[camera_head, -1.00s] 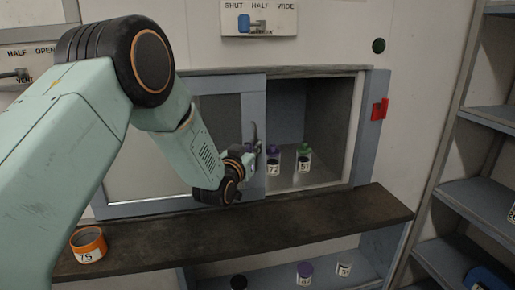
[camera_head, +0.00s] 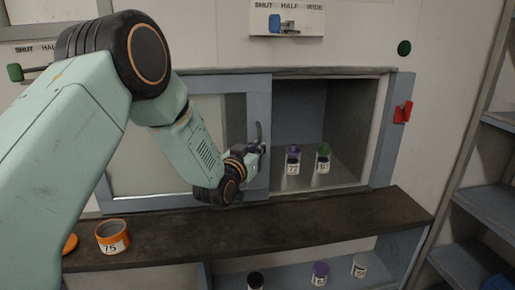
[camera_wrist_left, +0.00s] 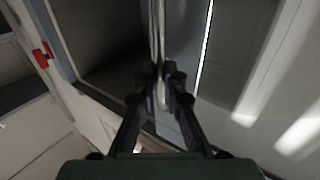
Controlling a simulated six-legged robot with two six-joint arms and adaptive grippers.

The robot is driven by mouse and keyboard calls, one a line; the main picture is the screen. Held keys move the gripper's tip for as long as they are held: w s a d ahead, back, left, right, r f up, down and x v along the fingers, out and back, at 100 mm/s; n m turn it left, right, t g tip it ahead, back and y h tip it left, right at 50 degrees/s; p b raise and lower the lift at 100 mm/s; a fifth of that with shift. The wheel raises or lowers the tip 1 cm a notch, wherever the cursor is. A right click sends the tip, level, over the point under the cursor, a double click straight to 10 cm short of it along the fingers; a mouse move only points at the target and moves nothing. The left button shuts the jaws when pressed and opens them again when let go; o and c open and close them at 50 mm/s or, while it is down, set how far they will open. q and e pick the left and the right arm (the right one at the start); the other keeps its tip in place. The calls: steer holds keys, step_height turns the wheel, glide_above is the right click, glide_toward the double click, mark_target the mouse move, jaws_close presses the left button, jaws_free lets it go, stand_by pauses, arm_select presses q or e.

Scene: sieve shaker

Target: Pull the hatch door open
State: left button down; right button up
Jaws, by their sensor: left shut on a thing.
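The hatch door (camera_head: 261,180) is a sliding panel with a grey-blue frame and a pale pane. It stands partly open, with the opening on its right. Its upright handle (camera_head: 259,131) is near the door's right edge. My left gripper (camera_head: 256,150) is shut on the handle; the left wrist view shows both fingers (camera_wrist_left: 164,80) closed around the handle bar (camera_wrist_left: 157,30). My arm hides part of the pane. My right gripper is in neither view.
Inside the hatch stand a purple-capped jar (camera_head: 293,163) and a green-capped jar (camera_head: 323,160). A dark ledge (camera_head: 330,217) runs below, with an orange container (camera_head: 112,237) at its left. A red catch (camera_head: 403,112) is on the right frame. Shelves (camera_head: 490,205) stand at right.

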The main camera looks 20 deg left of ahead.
arm_select(q)
steer(key=c, duration=1.4)
jaws_free()
steer(key=shift+w+d, duration=0.25)
steer(key=shift+d, duration=0.05)
steer(key=s, duration=1.2)
steer(key=shift+s+a, duration=0.2)
